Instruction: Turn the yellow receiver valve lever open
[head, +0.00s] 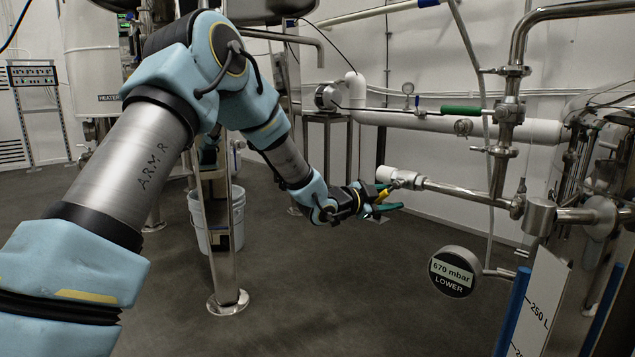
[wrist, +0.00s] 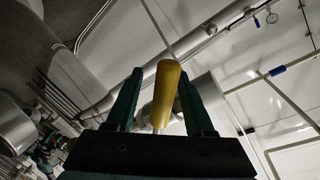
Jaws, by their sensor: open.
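The yellow valve lever (head: 382,196) sits at the left end of a horizontal steel pipe, beside a white fitting (head: 398,175). My gripper (head: 392,198) is at the lever in the head view, with its green fingers on either side of it. In the wrist view the yellow lever (wrist: 166,95) stands between the two green fingers of my gripper (wrist: 162,95). The fingers are open, and a gap shows on the left of the lever. The lever is close to the right finger; I cannot tell whether they touch. My gripper partly hides the lever's base.
A round gauge reading 670 mbar (head: 453,272) hangs below the pipe (head: 460,190). A steel tank with blue-edged level scale (head: 540,300) stands at the right. A steel post (head: 228,250) and white bucket (head: 203,215) stand left of my gripper. The floor below is clear.

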